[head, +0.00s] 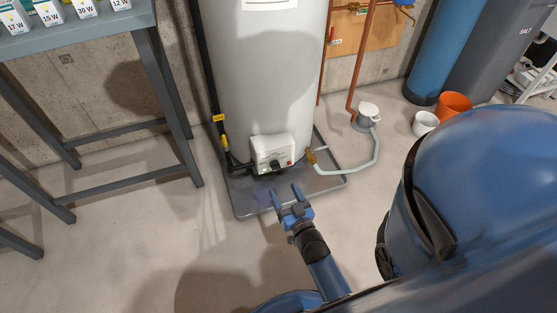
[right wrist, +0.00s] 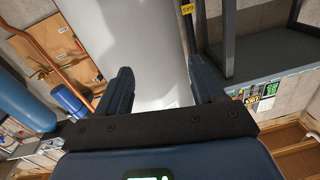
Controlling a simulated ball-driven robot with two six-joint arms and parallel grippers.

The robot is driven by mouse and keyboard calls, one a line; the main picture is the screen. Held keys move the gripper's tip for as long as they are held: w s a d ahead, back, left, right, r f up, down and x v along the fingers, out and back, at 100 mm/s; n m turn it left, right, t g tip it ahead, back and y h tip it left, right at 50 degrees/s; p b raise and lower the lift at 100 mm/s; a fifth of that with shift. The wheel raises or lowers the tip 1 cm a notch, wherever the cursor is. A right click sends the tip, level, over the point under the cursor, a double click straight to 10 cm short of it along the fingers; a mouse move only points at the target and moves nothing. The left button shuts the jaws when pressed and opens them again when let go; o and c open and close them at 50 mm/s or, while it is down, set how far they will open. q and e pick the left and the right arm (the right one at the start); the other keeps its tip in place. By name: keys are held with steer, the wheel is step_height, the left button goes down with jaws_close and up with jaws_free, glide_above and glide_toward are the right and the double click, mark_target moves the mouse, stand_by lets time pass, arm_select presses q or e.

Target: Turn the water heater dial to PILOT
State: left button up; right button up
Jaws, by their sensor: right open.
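The white water heater tank (head: 262,80) stands in a grey drip pan (head: 250,204). Its white control box (head: 270,147) is low on the front, with a dark dial (head: 276,166) at its lower edge. The dial's markings are too small to read. My right gripper (head: 286,191) is open and empty, in front of and below the box, its fingers pointing toward it and apart from the dial. In the right wrist view, the open fingers (right wrist: 165,84) frame the tank (right wrist: 150,45); the dial does not show there. My left gripper is not in view.
A dark gas pipe (head: 203,70) runs down the tank's left side; a brass drain valve (head: 311,157) with a pale hose (head: 352,167) is to its right. A grey workbench (head: 85,40) stands at left. An orange bucket (head: 453,104) is at right. Floor before the pan is clear.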

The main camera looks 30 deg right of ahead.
steer(key=m+b, duration=0.1)
steer(key=b, duration=1.3)
glide_toward(277, 170)
steer(key=s+a, duration=0.2)
steer(key=s, duration=0.1)
steer(key=shift+h, duration=0.6)
steer(key=b+x, duration=0.1)
steer(key=x, duration=0.2)
steer(key=b+x, duration=0.2)
steer(key=x, duration=0.2)
steer(key=b+x, duration=0.2)
steer(key=x, duration=0.1)
steer(key=shift+w+d+f, duration=0.25)
steer(key=shift+w+d, duration=0.05)
steer(key=shift+d, duration=0.1)
steer(key=shift+w+d+r+m, duration=0.1)
steer(key=shift+w+m, duration=0.2)
steer(key=shift+w, duration=0.15)
steer(key=shift+c, duration=0.3)
steer(key=c, duration=1)
